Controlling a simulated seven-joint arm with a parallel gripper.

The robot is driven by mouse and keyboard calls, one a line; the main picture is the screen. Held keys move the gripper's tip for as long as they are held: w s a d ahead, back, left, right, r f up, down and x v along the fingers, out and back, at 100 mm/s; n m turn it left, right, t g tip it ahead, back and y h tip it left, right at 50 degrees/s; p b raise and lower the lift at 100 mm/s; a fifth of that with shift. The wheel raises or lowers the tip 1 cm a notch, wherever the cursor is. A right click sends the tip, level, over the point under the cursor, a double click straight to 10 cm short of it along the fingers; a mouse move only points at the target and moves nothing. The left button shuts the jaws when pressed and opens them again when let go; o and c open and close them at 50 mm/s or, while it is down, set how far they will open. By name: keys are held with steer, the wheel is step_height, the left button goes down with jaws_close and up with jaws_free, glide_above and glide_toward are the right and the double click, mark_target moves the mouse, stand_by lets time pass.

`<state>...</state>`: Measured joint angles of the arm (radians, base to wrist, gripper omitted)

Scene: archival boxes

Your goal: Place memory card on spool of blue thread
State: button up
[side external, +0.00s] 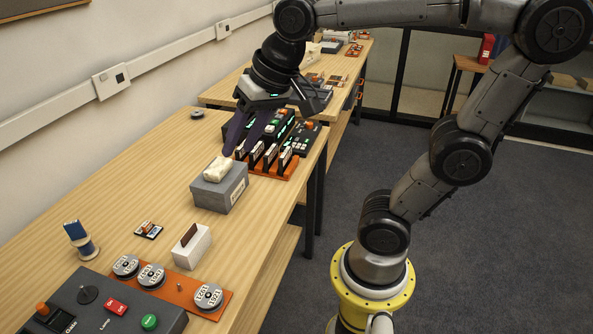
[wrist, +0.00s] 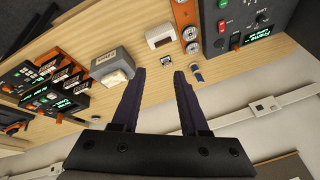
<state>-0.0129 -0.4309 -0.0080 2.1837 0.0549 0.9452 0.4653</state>
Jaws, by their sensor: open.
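A small dark card with a blue and orange label, seemingly the memory card (side external: 148,230), lies flat on the wooden table. It also shows in the wrist view (wrist: 194,61). The spool of blue thread (side external: 86,247) stands upright to its left, with a flat blue piece at its top that I cannot make out clearly. The spool also shows in the wrist view (wrist: 197,76), near the card. My gripper (side external: 239,148) is open and empty, above the table behind the grey box.
A grey box (side external: 220,193) with a pale lump on top stands near my gripper. A white block (side external: 190,246) holds a brown piece. An orange plate (side external: 179,291) with reels and a control panel (side external: 75,306) lie nearer the camera. An orange rack (side external: 270,170) of cards stands behind.

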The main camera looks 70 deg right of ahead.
steer(key=s+d+f+n, duration=0.1)
steer(key=s+f+n, duration=0.4)
steer(key=s, duration=0.4)
steer(key=shift+s+d+f+h, duration=0.15)
steer(key=shift+f+h, duration=0.15)
stand_by(0.6)
